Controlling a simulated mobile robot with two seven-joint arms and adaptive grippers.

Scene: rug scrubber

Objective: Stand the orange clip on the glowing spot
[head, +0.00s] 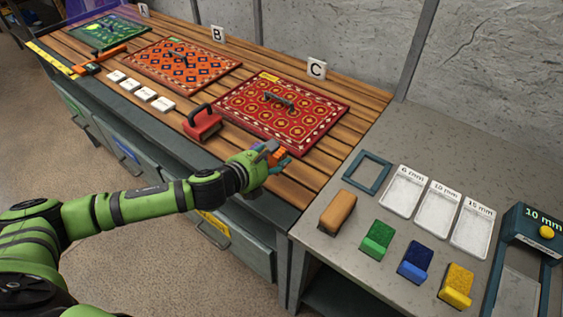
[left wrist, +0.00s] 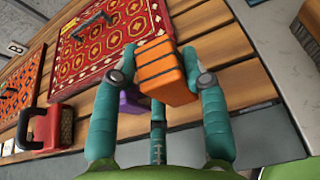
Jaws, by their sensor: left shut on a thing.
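The orange clip (left wrist: 162,68) is a ridged orange block between the fingers of my left gripper (left wrist: 163,85). The gripper is shut on it, above the slatted wooden bench close to the patterned red rug (left wrist: 110,35). In the head view the left gripper (head: 272,153) is at the bench's front right, with a bit of the orange clip (head: 278,156) showing. A purple patch (left wrist: 131,102) shows behind the left finger in the wrist view; I cannot tell what it is. I cannot make out a glowing spot. My right gripper is not in view.
A red block with a black handle (head: 203,122) stands left of the gripper. An orange-patterned rug (head: 180,64) and a green one (head: 108,32) lie farther left. The grey side table (head: 330,250) holds a tan block (head: 338,210), coloured brushes and white trays (head: 438,208).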

